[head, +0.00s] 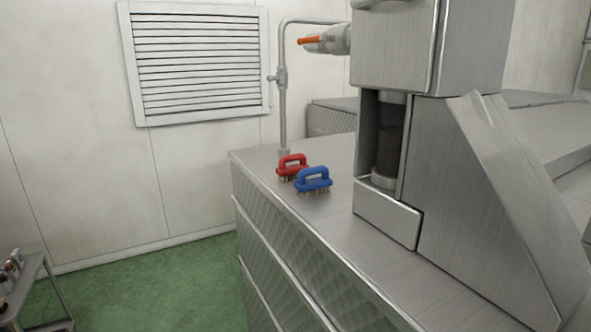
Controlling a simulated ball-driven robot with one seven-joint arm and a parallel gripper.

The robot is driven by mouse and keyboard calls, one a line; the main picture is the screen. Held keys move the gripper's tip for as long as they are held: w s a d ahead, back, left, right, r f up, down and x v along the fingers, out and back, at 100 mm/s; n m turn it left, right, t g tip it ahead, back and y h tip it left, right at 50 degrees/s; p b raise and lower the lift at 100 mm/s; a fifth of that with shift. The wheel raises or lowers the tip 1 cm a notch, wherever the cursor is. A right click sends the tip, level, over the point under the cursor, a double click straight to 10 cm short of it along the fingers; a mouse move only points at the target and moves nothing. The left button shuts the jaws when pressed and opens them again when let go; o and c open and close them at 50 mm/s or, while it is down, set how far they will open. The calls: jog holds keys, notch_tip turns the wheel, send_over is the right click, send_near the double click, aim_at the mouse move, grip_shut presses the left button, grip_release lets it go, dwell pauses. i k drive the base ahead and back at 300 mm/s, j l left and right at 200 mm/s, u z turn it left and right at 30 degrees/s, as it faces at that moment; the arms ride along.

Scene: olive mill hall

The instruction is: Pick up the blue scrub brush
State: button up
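The blue scrub brush (313,182) stands on the steel counter (335,219), handle up and bristles down, near the counter's left edge. A red scrub brush (291,166) stands just behind it and slightly to its left; the blue one overlaps it a little in the view. My gripper does not show in the head view, so its state and its place relative to the brush cannot be seen.
A steel machine (470,190) stands on the counter right of the brushes. A pipe (283,110) rises behind them, with an orange-handled valve (311,40) above. A small cart (35,290) with bottles stands lower left. Green floor (150,285) lies clear between.

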aim_at(305, 187)
jog(key=z, duration=1.7)
jog(key=u, duration=1.65)
jog(key=i+j, duration=0.2)
jog(key=i, duration=0.3)
jog(key=i+j+z, duration=0.1)
jog(key=i+j, duration=0.15)
jog(key=i, duration=0.25)
jog(key=i+j, duration=0.25)
jog(key=i, duration=0.25)
jog(key=i+j, duration=0.25)
jog(key=i, duration=0.2)
jog(key=i+j+z, duration=0.1)
jog(key=i+j, duration=0.15)
jog(key=i, duration=0.25)
